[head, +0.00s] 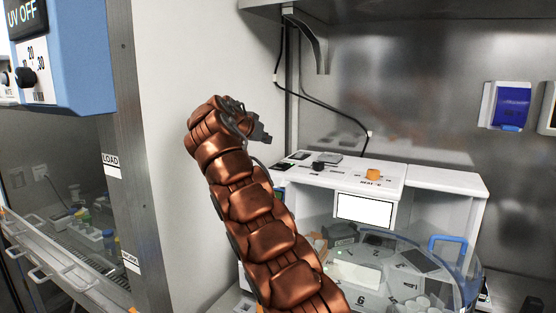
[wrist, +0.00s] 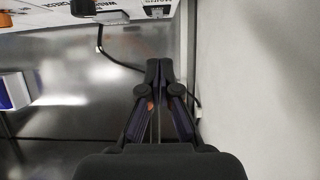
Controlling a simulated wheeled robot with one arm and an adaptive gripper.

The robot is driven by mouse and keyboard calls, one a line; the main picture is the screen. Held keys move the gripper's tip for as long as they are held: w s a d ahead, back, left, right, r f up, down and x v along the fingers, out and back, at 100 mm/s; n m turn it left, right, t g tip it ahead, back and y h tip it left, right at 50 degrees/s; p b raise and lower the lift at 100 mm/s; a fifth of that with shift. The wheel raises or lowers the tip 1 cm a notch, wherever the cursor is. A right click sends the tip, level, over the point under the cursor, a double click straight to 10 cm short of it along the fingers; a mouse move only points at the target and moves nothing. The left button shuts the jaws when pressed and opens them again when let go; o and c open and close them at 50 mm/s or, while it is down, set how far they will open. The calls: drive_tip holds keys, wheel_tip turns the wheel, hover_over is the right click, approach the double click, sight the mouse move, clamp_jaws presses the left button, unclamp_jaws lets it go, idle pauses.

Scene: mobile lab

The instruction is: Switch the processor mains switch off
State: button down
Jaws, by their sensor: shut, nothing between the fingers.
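The white processor (head: 420,180) stands at the right in the head view, with controls on its top.
The processor top also carries a black knob (head: 318,165) and an orange knob (head: 373,174). A clear dome (head: 450,262) covers the carousel in front. A black cable (head: 325,105) hangs on the metal back wall. A pale wall (head: 180,60) stands close on the left.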

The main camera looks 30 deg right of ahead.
drive_tip(key=p, duration=0.4)
hover_over(278, 168)
drive_tip(key=f, duration=0.2)
drive_tip(key=d+f, duration=0.1)
drive_tip(key=f, duration=0.1)
drive_tip(key=shift+w+f, duration=0.1)
drive_tip(key=shift+w, duration=0.25)
drive_tip(key=shift+s+a+f+b, duration=0.15)
drive_tip(key=shift+f+b, duration=0.15)
drive_tip(key=shift+f, duration=0.25)
drive_tip(key=shift+s+a+f+b, duration=0.1)
drive_tip(key=shift+f+b, duration=0.15)
drive_tip(key=shift+f, duration=0.25)
drive_tip(key=shift+a+f, duration=0.2)
drive_tip(key=shift+f, duration=0.7)
drive_tip(key=shift+f, duration=0.1)
